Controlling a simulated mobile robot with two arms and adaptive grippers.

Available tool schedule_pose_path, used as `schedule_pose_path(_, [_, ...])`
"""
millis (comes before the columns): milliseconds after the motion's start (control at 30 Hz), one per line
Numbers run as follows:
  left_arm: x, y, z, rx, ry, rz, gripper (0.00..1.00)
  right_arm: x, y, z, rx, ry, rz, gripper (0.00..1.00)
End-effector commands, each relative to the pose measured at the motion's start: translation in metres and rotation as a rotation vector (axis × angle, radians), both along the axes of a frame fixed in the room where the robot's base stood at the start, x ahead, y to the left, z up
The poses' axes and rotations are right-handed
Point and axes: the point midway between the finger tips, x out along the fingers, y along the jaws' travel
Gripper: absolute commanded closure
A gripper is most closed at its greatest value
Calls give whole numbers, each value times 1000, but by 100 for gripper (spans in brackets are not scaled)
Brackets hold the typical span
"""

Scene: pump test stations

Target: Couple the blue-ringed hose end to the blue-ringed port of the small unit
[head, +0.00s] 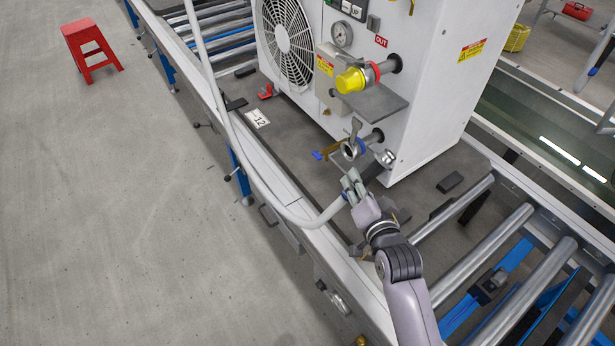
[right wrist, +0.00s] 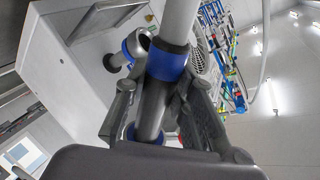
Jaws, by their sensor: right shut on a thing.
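The small unit (head: 430,90) is a white cabinet with a fan and gauge, standing on the conveyor. Its lower port (head: 352,150) is an open metal stub with a lever above it; its blue ring shows in the right wrist view (right wrist: 138,42). My right gripper (head: 352,187) is shut on the hose end, a dark grey sleeve (head: 373,170) on the white hose (head: 244,150). In the right wrist view the hose end (right wrist: 153,105) has a blue ring beside the hose. The hose end is close to the port, apart from it and not lined up. My left gripper is not in view.
Above the port, a red-ringed port (head: 377,72) marked OUT carries a yellow cap (head: 350,80) over a grey shelf (head: 378,103). Bare rollers (head: 470,240) lie to the right. A red stool (head: 90,48) stands on otherwise clear floor at left.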

Motion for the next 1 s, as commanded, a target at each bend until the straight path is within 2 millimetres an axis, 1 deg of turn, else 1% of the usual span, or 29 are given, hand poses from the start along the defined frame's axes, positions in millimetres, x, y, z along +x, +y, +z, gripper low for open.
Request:
schedule_pose_path(33, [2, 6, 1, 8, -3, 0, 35, 12, 18, -6, 118, 51, 23, 100])
schedule_pose_path(100, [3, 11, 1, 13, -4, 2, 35, 24, 43, -18, 281, 141, 56, 100])
schedule_pose_path(167, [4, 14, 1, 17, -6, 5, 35, 33, 67, -26, 407, 216, 83, 100])
schedule_pose_path(200, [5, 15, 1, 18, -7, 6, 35, 38, 82, -30, 476, 261, 100, 100])
schedule_pose_path(300, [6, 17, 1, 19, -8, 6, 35, 46, 112, -35, 592, 340, 132, 100])
schedule_pose_path(400, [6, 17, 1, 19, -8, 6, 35, 50, 130, -37, 650, 383, 151, 100])
schedule_pose_path(500, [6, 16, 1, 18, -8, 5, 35, 52, 137, -37, 674, 402, 159, 100])
schedule_pose_path(567, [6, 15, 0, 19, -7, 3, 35, 53, 137, -38, 676, 406, 159, 100])
schedule_pose_path(767, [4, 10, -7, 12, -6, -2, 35, 59, 129, -39, 674, 402, 159, 100])
schedule_pose_path(1000, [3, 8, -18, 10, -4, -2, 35, 70, 113, -40, 673, 401, 159, 100])
